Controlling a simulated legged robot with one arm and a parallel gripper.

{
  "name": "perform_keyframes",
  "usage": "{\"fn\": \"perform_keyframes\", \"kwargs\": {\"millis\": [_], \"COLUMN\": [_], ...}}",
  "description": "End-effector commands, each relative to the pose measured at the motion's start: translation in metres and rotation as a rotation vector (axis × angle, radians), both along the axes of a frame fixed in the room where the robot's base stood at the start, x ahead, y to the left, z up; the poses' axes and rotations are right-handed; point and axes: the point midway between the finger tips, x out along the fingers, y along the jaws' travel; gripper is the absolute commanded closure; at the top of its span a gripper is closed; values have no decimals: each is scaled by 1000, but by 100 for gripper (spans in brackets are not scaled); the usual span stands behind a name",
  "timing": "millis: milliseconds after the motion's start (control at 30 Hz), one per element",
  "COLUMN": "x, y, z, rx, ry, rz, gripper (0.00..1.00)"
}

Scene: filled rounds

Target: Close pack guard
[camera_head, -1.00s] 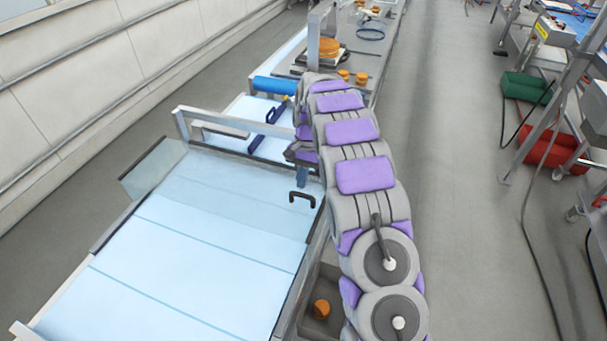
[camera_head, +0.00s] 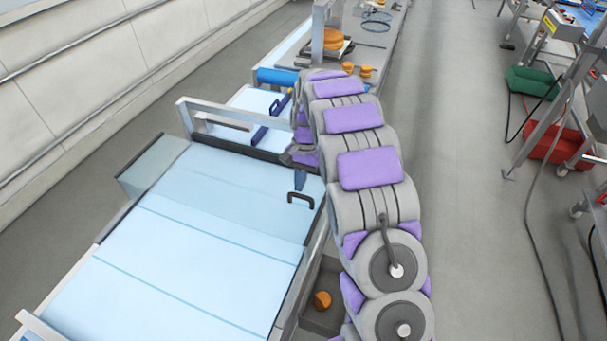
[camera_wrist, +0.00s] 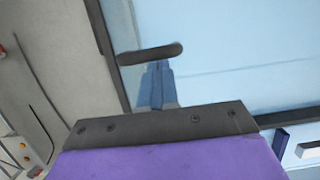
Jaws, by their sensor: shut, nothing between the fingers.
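The pack guard (camera_head: 230,191) is a clear, bluish panel over the pale blue belt, with a transparent side pane (camera_head: 150,166) at its left. I cannot tell its exact tilt. Its dark bar handle (camera_head: 300,198) is near the right edge, and the handle also shows in the wrist view (camera_wrist: 150,54). My gripper (camera_head: 300,180) is just beyond the handle in the head view, partly hidden by my arm. In the wrist view my gripper's blue-grey fingers (camera_wrist: 157,68) are together and empty, with their tips close to the handle. Contact is unclear.
A metal crossbar frame (camera_head: 240,112) stands behind the guard. A dark bin with an orange round (camera_head: 322,300) lies low at the right of the belt. More orange rounds (camera_head: 365,71) are on the far line. The grey floor aisle at right is open.

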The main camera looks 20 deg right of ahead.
Motion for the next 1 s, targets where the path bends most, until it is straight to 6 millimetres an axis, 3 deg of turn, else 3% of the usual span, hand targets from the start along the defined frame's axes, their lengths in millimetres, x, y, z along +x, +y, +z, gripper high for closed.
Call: {"fn": "perform_keyframes", "kwargs": {"millis": [600, 1000], "x": [-102, -141], "y": [74, 103], "z": [0, -2], "rx": [0, 0], "ry": [9, 8], "rz": [4, 1], "gripper": [100, 100]}}
